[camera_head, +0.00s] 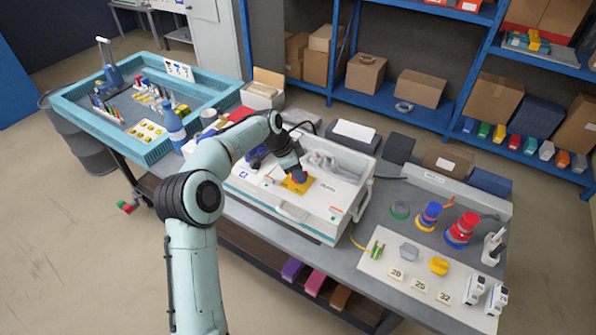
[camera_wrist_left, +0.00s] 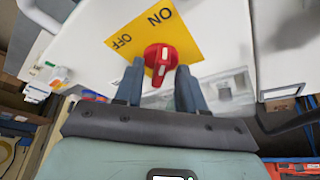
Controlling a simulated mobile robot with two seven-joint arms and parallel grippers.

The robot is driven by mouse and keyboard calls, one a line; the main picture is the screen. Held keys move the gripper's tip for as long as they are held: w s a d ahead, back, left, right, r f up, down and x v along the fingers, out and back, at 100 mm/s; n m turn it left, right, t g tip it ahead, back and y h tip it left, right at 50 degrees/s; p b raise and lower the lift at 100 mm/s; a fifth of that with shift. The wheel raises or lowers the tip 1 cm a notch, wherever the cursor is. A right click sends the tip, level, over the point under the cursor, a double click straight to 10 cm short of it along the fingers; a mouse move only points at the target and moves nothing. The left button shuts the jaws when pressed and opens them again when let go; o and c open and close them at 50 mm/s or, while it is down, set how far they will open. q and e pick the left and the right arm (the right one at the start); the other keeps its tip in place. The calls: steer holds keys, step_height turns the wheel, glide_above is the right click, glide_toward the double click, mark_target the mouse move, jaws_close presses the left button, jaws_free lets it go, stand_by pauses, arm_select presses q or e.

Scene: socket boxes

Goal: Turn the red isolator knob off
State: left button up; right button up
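The red isolator knob (camera_wrist_left: 160,58) sits on a yellow plate (camera_wrist_left: 193,38) marked ON and OFF. Its white mark runs roughly in line with the ON lettering. My left gripper (camera_wrist_left: 158,76) is open, with its two dark fingertips at either side of the knob's near edge; I cannot tell whether they touch it. In the head view the left gripper (camera_head: 299,177) is over the yellow plate (camera_head: 291,187) on the white socket box (camera_head: 262,187), and it hides most of the knob. My right gripper is not in view.
A light board (camera_head: 378,266) with coloured plugs and sockets lies right of the box. A blue tray (camera_head: 72,108) with tools stands at left. Dark and brown boxes stand behind the box. Blue shelves with cartons (camera_head: 420,88) line the back.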

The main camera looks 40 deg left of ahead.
arm_select(q)
jaws_close()
